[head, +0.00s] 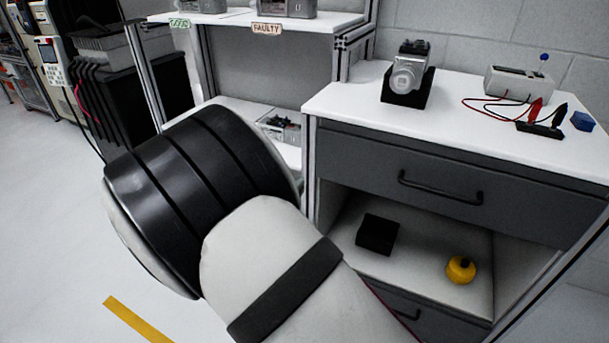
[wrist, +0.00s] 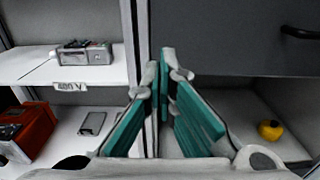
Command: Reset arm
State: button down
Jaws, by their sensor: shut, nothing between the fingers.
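My gripper (wrist: 166,100) shows in the wrist view with its teal-padded fingers together and nothing between them. It points toward the gap between the white shelving and the grey drawer cabinet, apart from both as far as I can tell. In the head view my black and white arm fills the lower middle and hides the gripper. A silver servo (head: 408,72) sits in a black holder (head: 407,98) on the white cabinet top (head: 345,100).
A meter (head: 519,83) with probes stands right on the cabinet top. The drawer (head: 430,185) is shut. Below it are a black block (head: 377,234) and a yellow round thing (head: 460,270). The shelf at left bears signs, one reading FAULTY (head: 267,29).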

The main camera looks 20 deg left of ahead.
jog(key=w+d+r+m+g+h, duration=0.1)
jog(key=d+r+m+g+h, duration=0.4)
jog(key=d, duration=0.7)
jog(key=d+r+m+g+h, duration=0.1)
jog(key=d+r+m+h, duration=0.3)
jog(key=d+r+m, duration=0.5)
jog(key=s+d+r+m+g, duration=0.2)
jog(key=s+d+m+g, duration=0.3)
jog(key=d, duration=0.6)
jog(key=s+d+r+m+g, duration=0.1)
jog(key=s+d+m+g, duration=0.25)
jog(key=s+d, duration=0.45)
jog(key=s+d+m+g+y, duration=0.4)
jog(key=s+d+m, duration=0.3)
jog(key=s, duration=0.4)
jog(key=s+a+m+t+y, duration=0.1)
jog(key=s+a+m+y, duration=0.15)
jog(key=s, duration=0.45)
jog(key=s+a+m+y, duration=0.2)
jog(key=s+m+y, duration=0.15)
jog(key=s, duration=0.25)
notch_tip(320, 180, up, 22)
jog(key=t+p, duration=0.3)
jog(key=p, duration=1.8)
jog(key=shift+d+t+y, duration=0.25)
jog(key=shift+t+y, duration=0.05)
jog(key=shift+t, duration=0.05)
jog(key=shift+w+n, duration=0.1)
jog(key=shift+n, duration=0.15)
